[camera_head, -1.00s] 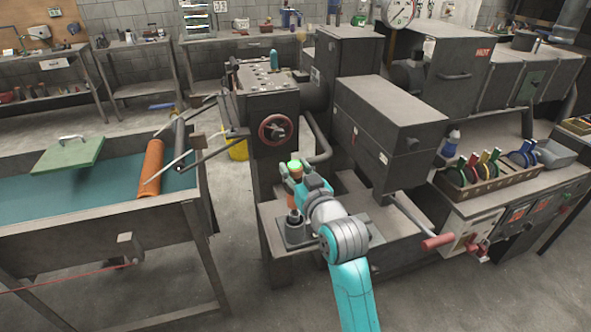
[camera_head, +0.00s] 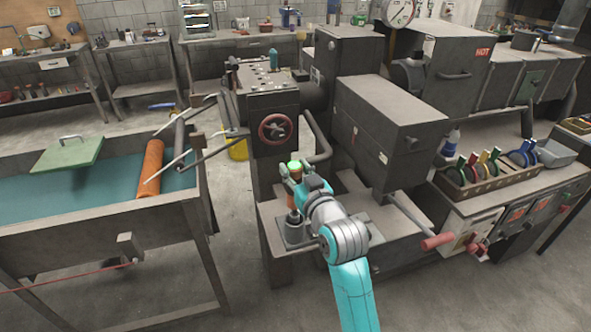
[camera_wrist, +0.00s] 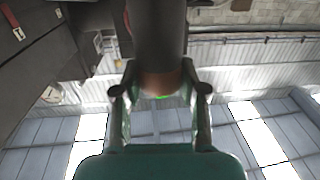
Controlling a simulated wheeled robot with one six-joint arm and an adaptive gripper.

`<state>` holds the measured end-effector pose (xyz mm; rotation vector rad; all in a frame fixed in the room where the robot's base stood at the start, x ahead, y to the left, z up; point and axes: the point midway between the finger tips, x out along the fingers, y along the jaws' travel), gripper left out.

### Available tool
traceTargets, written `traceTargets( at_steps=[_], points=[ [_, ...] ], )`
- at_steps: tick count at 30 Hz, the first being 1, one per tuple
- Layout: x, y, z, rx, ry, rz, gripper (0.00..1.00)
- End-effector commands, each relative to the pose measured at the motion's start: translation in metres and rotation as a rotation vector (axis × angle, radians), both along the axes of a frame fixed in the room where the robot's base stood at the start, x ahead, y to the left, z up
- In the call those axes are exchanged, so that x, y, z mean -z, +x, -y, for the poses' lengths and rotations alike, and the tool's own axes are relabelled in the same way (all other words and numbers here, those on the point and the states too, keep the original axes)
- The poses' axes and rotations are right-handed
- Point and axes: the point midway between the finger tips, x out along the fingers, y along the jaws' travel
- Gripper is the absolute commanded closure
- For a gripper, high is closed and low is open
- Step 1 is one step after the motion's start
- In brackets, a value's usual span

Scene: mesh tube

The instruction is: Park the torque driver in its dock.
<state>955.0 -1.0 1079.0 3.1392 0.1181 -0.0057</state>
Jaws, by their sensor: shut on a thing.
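The torque driver (camera_head: 293,172) stands about upright, with a green top and an orange body; its dark shaft fills the middle of the wrist view (camera_wrist: 158,40). My gripper (camera_head: 299,187) is shut on the driver, with one finger on each side of it in the wrist view (camera_wrist: 160,85). The dock (camera_head: 295,232), a dark grey socket on a square base, is directly below the driver on the machine's low shelf. The driver's lower end meets or overlaps the dock's top in the head view. I cannot tell how deep it sits.
A machine with a red handwheel (camera_head: 277,129) rises behind the dock. A red-handled lever (camera_head: 437,241) juts out at the right of the shelf. A tank (camera_head: 90,230) with an orange roller (camera_head: 149,168) stands at the left. A rack of coloured tools (camera_head: 487,180) is at the right.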

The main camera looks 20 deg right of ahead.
Motion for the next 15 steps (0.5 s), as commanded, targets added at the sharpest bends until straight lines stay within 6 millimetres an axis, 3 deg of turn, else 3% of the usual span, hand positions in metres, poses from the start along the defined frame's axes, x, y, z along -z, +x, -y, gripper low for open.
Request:
traceTargets(
  at_steps=[15],
  points=[
    [0.0036,0.0,0.0,0.0,0.0,0.004,1.0]
  ],
)
